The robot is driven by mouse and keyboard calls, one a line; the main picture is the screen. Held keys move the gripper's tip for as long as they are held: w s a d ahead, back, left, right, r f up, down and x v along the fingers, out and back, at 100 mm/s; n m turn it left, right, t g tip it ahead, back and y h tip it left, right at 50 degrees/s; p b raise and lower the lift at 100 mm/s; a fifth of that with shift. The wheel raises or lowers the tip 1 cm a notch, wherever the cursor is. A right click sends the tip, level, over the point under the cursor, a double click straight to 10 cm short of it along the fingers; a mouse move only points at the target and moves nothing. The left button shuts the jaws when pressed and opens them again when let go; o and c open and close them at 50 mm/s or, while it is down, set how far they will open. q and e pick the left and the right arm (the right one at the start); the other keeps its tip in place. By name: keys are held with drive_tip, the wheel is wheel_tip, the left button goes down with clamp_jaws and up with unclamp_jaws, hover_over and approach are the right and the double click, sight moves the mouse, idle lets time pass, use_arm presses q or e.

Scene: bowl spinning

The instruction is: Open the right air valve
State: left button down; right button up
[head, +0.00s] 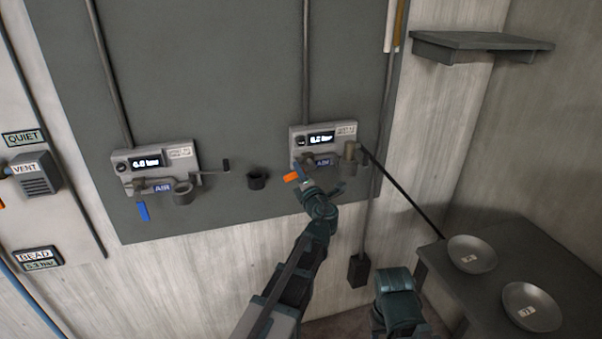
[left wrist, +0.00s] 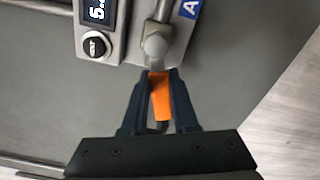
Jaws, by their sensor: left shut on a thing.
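The right air valve unit (head: 315,135) is a grey box with a lit display on the dark wall panel. Its orange lever handle (head: 292,176) points left and slightly down in the head view. My left gripper (head: 302,182) is at this handle, below the unit. In the left wrist view, the left gripper (left wrist: 160,78) is shut on the orange handle (left wrist: 160,98), one finger on each side. The handle joins a round grey pivot (left wrist: 155,45) on the pipe. My right gripper is out of view.
A left air unit (head: 155,165) has a blue handle (head: 143,210) hanging down. A thin black rod (head: 405,195) slants down right. At right, a dark table (head: 500,258) bears two bowls (head: 472,254) (head: 532,306).

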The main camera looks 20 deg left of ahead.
use_arm(q)
drive_tip(key=shift+s+a+r+m+p, duration=0.1)
drive_tip(key=shift+r+m+p, duration=0.3)
drive_tip(key=shift+m, duration=0.7)
drive_tip(key=shift+r, duration=0.1)
drive_tip(key=c, duration=0.7)
unclamp_jaws()
drive_tip(key=v, duration=1.3)
drive_tip(key=shift+s+d, duration=0.3)
